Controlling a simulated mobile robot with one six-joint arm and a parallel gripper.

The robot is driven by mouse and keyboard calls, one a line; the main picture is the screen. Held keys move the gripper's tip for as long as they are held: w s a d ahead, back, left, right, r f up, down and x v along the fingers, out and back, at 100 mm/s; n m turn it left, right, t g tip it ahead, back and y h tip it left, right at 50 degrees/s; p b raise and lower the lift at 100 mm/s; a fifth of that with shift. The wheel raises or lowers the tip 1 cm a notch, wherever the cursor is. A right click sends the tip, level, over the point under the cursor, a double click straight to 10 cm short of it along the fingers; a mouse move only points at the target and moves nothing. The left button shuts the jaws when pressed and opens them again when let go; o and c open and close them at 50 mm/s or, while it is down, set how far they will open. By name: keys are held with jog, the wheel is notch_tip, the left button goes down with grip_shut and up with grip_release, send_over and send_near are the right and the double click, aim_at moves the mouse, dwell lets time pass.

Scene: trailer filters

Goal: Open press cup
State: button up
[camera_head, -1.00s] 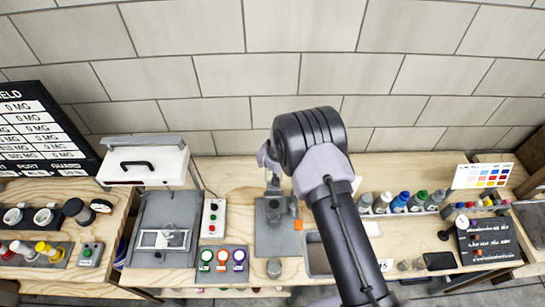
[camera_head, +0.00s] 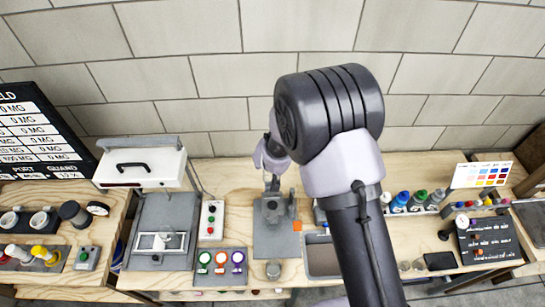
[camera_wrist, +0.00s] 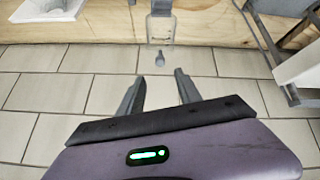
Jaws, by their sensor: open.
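A small grey press (camera_head: 272,187) stands at the back of a grey base plate (camera_head: 276,240) in the middle of the bench. My gripper (camera_wrist: 160,78) is open and empty, apart from the frame and knob. In the head view, my arm hides part of the press area.
Bottles (camera_head: 419,201) stand further right. The tiled wall closes the back.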

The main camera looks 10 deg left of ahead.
jog(key=v, duration=0.5)
jog(key=shift+s+d+r+p, duration=0.1)
jog(key=shift+s+r+p, duration=0.1)
jog(key=shift+r+p, duration=0.15)
jog(key=s+d+f+m+y+b, duration=0.2)
jog(key=s+d+m+b, duration=0.55)
jog(key=b, duration=1.55)
jog(key=s+d+f+m+b, duration=0.1)
jog(key=s+d+f+b, duration=0.4)
jog(key=s, duration=0.4)
jog(key=s+d+f+m+g+h+b, duration=0.1)
jog(key=s+d+f+b, duration=0.4)
jog(key=s+d+b, duration=0.3)
jog(key=shift+s+d+f+h+b, duration=0.2)
jog(key=shift+s+h+b, duration=0.1)
jog(key=shift+s+b, duration=0.75)
jog(key=shift+s+a+m, duration=0.1)
jog(key=shift+m, duration=0.15)
